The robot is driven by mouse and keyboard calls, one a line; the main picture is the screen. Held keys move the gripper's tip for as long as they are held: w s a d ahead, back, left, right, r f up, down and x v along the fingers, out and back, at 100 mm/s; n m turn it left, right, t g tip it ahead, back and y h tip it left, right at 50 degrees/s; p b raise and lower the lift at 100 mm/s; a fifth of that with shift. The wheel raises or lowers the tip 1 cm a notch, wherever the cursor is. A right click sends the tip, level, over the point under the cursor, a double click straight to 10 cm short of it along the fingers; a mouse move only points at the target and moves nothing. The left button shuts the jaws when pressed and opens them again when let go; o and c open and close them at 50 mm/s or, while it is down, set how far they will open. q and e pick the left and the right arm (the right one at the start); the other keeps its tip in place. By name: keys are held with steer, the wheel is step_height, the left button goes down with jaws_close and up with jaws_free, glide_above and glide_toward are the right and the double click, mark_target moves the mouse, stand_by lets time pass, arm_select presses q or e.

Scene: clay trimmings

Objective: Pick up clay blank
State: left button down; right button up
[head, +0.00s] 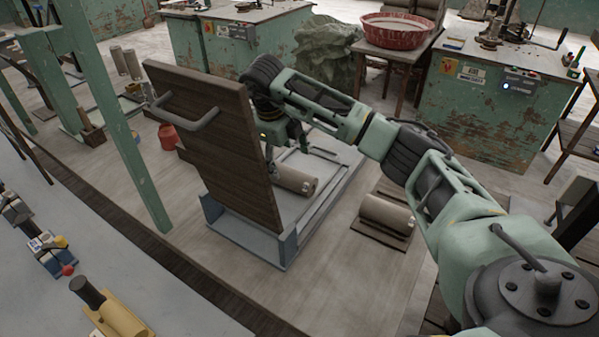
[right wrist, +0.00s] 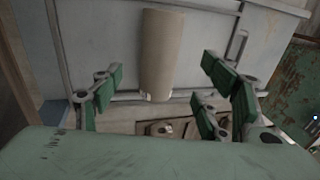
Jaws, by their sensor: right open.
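A tan-grey clay blank (head: 297,181), a cylinder, lies in a grey metal frame (head: 262,254) behind a tilted dark wooden panel (head: 228,150). My right gripper (head: 271,152) is just above and left of it, partly hidden by the panel. In the right wrist view the clay blank (right wrist: 162,48) lies ahead, in line with the gap between the spread green fingers of my right gripper (right wrist: 163,84). The gripper is open and empty. A second similar cylinder (head: 387,214) lies on a small dark board to the right. My left gripper is not seen.
The panel carries a metal handle (head: 187,118) and blocks the near-left side. A red pot (head: 168,136) stands left of it. A red basin (head: 394,31) sits on a table behind. Green cabinets (head: 492,110) stand at the back. Floor in front of the frame is clear.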

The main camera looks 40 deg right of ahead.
mark_target(289, 172)
steer(key=x, duration=0.3)
steer(key=shift+s+a+p, duration=0.1)
steer(key=shift+s+p, duration=0.05)
steer(key=shift+p, duration=0.25)
steer(key=p+x, duration=0.1)
steer(key=x, duration=0.2)
steer(key=shift+f, duration=0.25)
steer(key=shift+d+f, duration=0.3)
steer(key=shift+f, duration=0.2)
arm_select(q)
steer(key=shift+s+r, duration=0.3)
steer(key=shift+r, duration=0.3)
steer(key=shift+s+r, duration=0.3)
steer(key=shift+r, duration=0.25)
arm_select(e)
steer(key=shift+r, duration=0.1)
jaws_close()
